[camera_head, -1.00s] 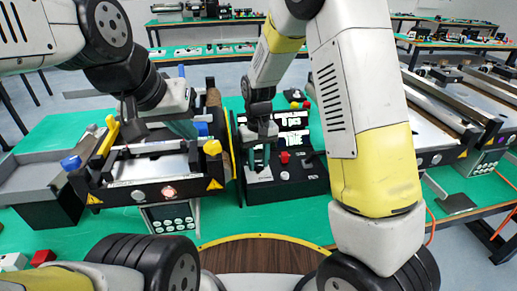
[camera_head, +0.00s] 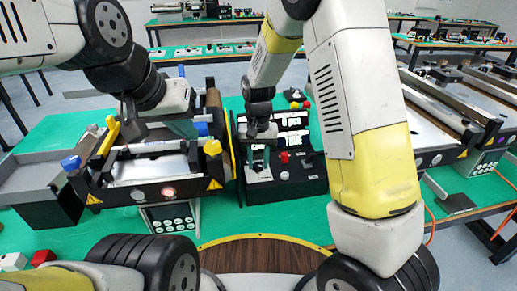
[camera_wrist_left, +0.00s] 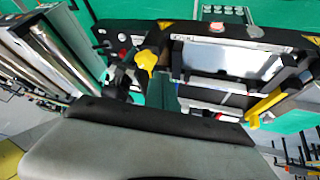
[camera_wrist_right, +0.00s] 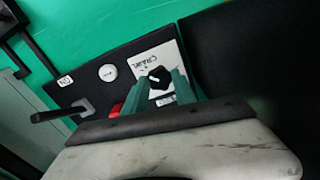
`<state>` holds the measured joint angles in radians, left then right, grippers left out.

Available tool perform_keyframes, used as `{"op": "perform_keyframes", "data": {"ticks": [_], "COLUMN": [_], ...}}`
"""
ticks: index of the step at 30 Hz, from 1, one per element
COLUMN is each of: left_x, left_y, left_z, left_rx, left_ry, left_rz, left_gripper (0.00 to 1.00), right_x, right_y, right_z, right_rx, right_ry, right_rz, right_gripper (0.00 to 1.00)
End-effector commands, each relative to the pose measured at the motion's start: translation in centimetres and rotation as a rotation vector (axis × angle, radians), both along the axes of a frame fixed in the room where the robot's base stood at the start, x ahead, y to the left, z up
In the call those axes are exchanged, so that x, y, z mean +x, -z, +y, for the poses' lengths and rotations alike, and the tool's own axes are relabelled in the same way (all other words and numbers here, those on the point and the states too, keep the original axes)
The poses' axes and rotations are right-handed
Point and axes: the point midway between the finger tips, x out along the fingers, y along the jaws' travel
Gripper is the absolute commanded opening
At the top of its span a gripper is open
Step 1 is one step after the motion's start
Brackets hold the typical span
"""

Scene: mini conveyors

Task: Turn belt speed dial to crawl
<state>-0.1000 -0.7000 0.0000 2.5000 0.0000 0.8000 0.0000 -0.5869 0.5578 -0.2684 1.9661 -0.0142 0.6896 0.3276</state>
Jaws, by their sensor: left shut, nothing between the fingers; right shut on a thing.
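The belt speed dial is a black knob with a white pointer mark (camera_wrist_right: 157,80) on a white plate (camera_wrist_right: 141,63) in the right wrist view. The word CRAWL is printed on the plate near the knob. My right gripper (camera_wrist_right: 158,88) points down with its teal fingers on either side of the knob, shut on it. In the head view, my right gripper (camera_head: 258,165) is over the white plate (camera_head: 259,177) on the black control box (camera_head: 290,188). My left gripper (camera_head: 184,129) is shut and empty above the small conveyor (camera_head: 146,168).
The control box also has a red button (camera_head: 284,157), a white round button (camera_head: 284,175) and a black lever (camera_wrist_right: 70,113). A lit display (camera_head: 292,118) stands behind. A grey tray (camera_head: 30,180) is at the left. Green table shows in front of the box.

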Motion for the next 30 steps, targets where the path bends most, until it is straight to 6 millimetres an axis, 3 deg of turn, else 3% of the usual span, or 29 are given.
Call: {"op": "perform_keyframes", "data": {"ticks": [4, 5, 8, 19, 30], "left_x": [0.0, 0.0, 0.0, 0.0, 0.0], "left_y": [0.0, 0.0, 0.0, 0.0, 0.0], "left_z": [0.0, 0.0, 0.0, 0.0, 0.0], "left_rx": [0.0, 0.0, 0.0, 0.0, 0.0], "left_ry": [0.0, 0.0, 0.0, 0.0, 0.0], "left_rz": [0.0, 0.0, 0.0, 0.0, 0.0], "left_gripper": [0.0, 0.0, 0.0, 0.0, 0.0], "right_x": [0.0, 0.0, 0.0, 0.0, 0.1], "right_y": [0.0, 0.0, 0.0, -0.5, -6.3], "right_z": [0.0, 0.0, 0.0, 0.0, 0.1], "right_rx": [0.0, -0.001, 0.0, 0.001, 0.002], "right_ry": [-0.001, -0.001, -0.001, -0.002, -0.002], "right_rz": [0.0, 0.0, 0.0, -0.001, -0.003], "right_gripper": [0.0, 0.36, 0.54, 0.54, 0.54]}}
